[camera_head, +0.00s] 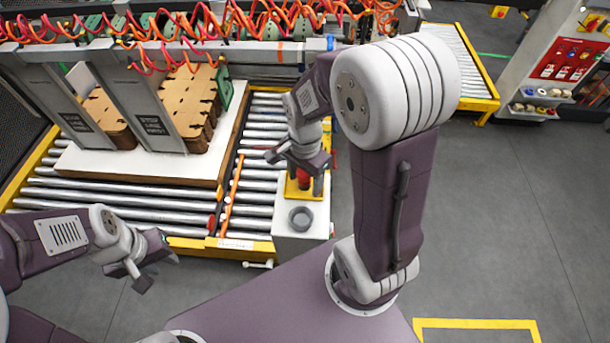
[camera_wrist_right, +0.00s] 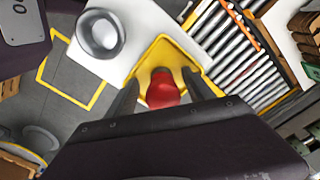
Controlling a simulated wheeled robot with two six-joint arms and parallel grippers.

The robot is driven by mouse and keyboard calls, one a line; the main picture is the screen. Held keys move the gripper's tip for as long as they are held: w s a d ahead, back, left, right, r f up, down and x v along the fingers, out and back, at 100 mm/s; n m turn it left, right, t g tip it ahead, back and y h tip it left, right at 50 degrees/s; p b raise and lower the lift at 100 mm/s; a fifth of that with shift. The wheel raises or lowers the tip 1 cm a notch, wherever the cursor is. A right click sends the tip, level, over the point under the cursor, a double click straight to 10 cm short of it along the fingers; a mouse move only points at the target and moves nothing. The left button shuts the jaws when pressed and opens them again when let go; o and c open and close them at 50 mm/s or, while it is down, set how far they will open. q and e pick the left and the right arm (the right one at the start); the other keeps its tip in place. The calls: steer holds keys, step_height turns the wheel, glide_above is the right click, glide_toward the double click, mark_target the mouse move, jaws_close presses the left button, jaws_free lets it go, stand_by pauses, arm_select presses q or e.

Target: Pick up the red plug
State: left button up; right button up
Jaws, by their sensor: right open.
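The red plug (camera_head: 304,180) stands in a yellow holder (camera_head: 291,189) on a white stand near the middle of the head view. In the right wrist view the red plug (camera_wrist_right: 162,92) sits between the two fingers of my right gripper (camera_wrist_right: 163,88). The right gripper (camera_head: 304,172) is open, with a finger on each side of the plug. Visible gaps lie between the fingers and the plug. My left gripper (camera_head: 137,274) hangs at the lower left of the head view, far from the plug, with nothing seen in it; its jaw opening is unclear.
A grey round cup (camera_head: 300,218) stands on the white stand (camera_head: 287,240) in front of the holder. Roller conveyors (camera_head: 259,160) lie to the left, carrying a white board (camera_head: 88,165) with brown stacks. Orange coiled hoses (camera_head: 180,25) hang along the back.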

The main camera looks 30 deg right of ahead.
steer(key=shift+w, duration=0.25)
jaws_close()
steer(key=shift+s, duration=0.1)
step_height(320, 180, up, 4)
steer(key=shift+d+r+b, duration=0.1)
steer(key=shift+b, duration=0.5)
steer(key=s+d+r+b, duration=0.2)
steer(key=d+r, duration=0.4)
steer(key=d, duration=0.5)
steer(key=shift+d+r, duration=0.2)
steer(key=shift+r, duration=0.2)
